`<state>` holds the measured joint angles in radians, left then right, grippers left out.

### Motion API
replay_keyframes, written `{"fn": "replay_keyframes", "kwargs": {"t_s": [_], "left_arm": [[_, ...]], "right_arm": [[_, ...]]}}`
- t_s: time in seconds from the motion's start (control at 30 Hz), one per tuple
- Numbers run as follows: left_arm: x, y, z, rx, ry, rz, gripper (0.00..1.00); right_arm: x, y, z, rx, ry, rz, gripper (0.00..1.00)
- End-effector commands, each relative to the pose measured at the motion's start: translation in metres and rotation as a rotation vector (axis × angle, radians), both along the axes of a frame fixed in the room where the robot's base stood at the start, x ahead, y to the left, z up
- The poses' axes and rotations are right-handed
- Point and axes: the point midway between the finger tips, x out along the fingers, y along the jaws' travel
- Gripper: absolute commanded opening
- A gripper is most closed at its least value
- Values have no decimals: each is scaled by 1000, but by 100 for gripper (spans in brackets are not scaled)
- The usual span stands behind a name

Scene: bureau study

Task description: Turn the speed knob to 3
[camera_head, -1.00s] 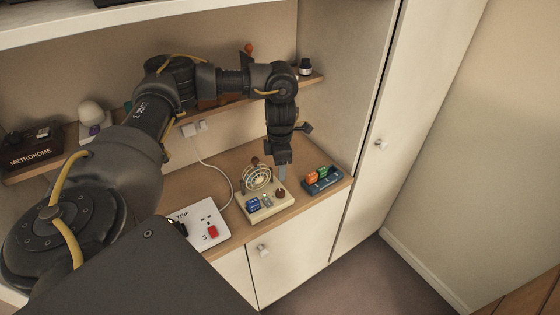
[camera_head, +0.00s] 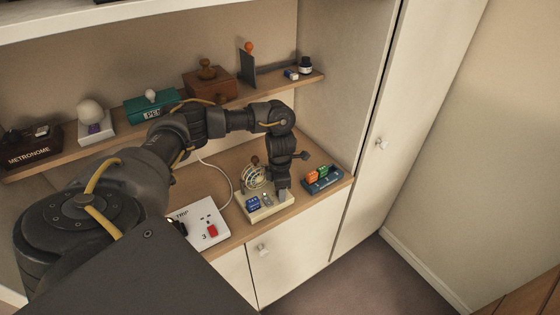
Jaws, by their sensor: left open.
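A cream fan-like device (camera_head: 270,213) with a round wire cage (camera_head: 253,177) and a blue switch block (camera_head: 252,203) stands on the wooden desktop. My left gripper (camera_head: 283,195) points down over the right part of this device, its fingertips low at its top. It is open. The small dark brown knob seen there earlier is hidden behind the fingers, so I cannot read its setting or tell whether the fingers touch it. My right gripper is not in view.
A white plate marked TRIP (camera_head: 203,222) with a red switch is left of the device. A shelf (camera_head: 240,100) with several objects runs above my arm. A cabinet wall closes the right side.

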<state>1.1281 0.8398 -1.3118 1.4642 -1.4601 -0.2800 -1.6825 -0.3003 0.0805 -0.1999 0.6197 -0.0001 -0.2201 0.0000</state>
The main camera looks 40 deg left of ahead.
Motion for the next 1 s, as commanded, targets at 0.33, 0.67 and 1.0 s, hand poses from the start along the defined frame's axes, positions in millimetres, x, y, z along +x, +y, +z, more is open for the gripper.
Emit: {"fn": "replay_keyframes", "kwargs": {"t_s": [0.33, 0.67, 1.0], "left_arm": [[0, 0, 0, -1, -1, 0, 27], [0, 0, 0, -1, -1, -8, 5], [1, 1, -1, 1, -3, -160, 5]], "right_arm": [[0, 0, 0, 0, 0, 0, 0], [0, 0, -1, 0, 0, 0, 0], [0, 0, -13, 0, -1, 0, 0]]}}
